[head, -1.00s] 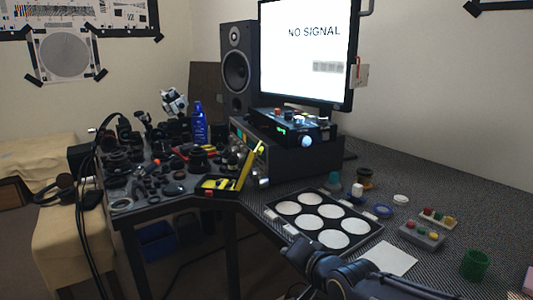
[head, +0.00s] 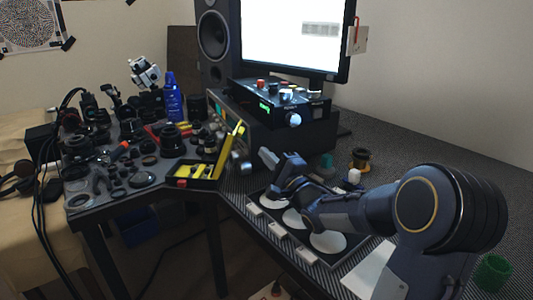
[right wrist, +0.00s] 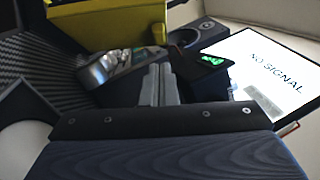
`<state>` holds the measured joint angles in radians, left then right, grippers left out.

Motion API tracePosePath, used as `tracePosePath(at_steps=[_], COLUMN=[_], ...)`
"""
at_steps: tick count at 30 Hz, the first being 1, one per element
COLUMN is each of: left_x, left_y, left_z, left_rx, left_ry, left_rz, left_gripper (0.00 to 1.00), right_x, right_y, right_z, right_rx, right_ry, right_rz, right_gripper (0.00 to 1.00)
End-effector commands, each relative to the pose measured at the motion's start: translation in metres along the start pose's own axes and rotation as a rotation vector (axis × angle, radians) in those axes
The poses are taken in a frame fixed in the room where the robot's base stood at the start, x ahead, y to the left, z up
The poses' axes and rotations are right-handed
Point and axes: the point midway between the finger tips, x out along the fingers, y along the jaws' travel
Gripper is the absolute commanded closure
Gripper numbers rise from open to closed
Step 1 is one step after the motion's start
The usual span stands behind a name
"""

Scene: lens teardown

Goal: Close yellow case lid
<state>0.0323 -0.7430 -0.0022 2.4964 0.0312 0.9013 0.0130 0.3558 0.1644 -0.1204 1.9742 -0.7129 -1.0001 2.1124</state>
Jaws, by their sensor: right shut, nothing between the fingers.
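The yellow case (head: 182,183) sits near the front edge of the table's left part, with small dark items inside. Its yellow lid (head: 233,142) stands open, raised at the right side of the case. My right gripper (head: 267,157) is shut and empty, a little to the right of the lid and apart from it. In the right wrist view the shut fingers (right wrist: 159,84) show in the middle, and a yellow surface of the case (right wrist: 112,28) fills the upper left. My left gripper is not in view.
A black tray with white round wells (head: 330,243) lies under my right arm. A black box with knobs (head: 275,97) and a monitor (head: 295,40) stand behind. Lenses and a blue bottle (head: 172,98) crowd the table left of the case.

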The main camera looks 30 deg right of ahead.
Motion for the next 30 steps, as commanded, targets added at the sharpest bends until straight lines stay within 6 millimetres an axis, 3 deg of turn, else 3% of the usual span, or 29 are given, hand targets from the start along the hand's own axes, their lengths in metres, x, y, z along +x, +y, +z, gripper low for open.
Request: tracePosePath(at_steps=[6, 12, 30], left_x=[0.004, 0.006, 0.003], left_y=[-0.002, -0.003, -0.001], left_z=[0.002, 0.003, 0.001], left_rx=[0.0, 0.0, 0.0], left_ry=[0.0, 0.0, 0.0], left_rz=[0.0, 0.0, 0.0], left_gripper=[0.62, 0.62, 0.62], right_x=[0.042, 0.067, 0.076], right_y=[0.001, 0.001, -0.002], right_z=[0.0, 0.0, 0.001], right_rx=[-0.001, -0.002, -0.009], right_ry=[-0.002, 0.0, 0.002], right_rz=[-0.001, 0.001, 0.008], right_gripper=[1.0, 1.0, 1.0])
